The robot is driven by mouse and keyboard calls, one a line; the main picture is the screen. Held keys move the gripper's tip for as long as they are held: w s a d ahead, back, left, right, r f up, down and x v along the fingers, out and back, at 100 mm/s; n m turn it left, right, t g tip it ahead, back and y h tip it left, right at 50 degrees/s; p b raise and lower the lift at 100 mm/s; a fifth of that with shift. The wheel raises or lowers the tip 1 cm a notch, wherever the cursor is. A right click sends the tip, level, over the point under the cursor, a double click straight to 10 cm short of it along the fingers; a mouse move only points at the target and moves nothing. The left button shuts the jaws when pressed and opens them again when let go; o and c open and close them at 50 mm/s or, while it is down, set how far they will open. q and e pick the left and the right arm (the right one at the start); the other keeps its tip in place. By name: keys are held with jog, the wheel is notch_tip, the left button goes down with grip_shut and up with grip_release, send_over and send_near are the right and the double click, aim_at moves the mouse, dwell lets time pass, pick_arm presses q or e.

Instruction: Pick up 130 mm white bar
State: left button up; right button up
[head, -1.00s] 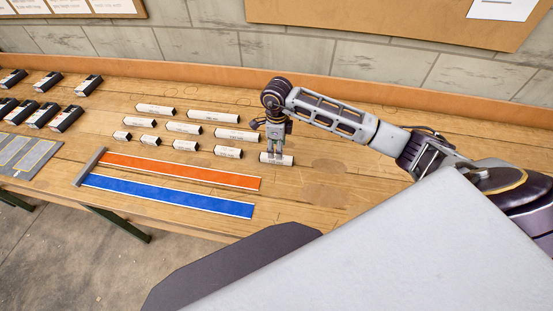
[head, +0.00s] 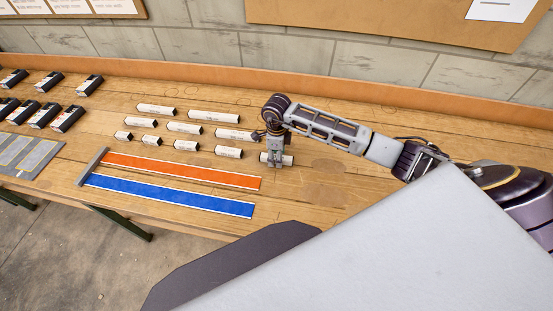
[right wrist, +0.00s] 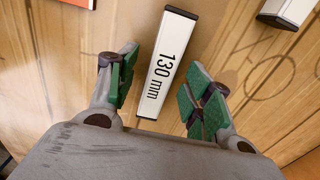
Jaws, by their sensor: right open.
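The white bar marked 130 mm (right wrist: 167,62) lies on the bench in the right wrist view, its label facing up. In the head view the bar (head: 286,160) lies at the right end of the nearest row, partly hidden by my right gripper (head: 275,163). In the right wrist view my right gripper (right wrist: 160,92) is open, with one green-padded finger on each side of the bar's near end. I see a gap between the bar and each finger. My left gripper is not in view.
Several other white bars (head: 210,117) lie in rows to the left. An orange strip (head: 180,170) and a blue strip (head: 170,196) lie nearer the front edge. Black-and-white blocks (head: 68,118) stand at far left. The wooden bench (head: 340,205) is clear to the right.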

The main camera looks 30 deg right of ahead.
jog(key=c, duration=1.1)
jog(key=shift+r, duration=0.15)
jog(key=shift+r+b, duration=0.7)
jog(key=shift+r, duration=4.2)
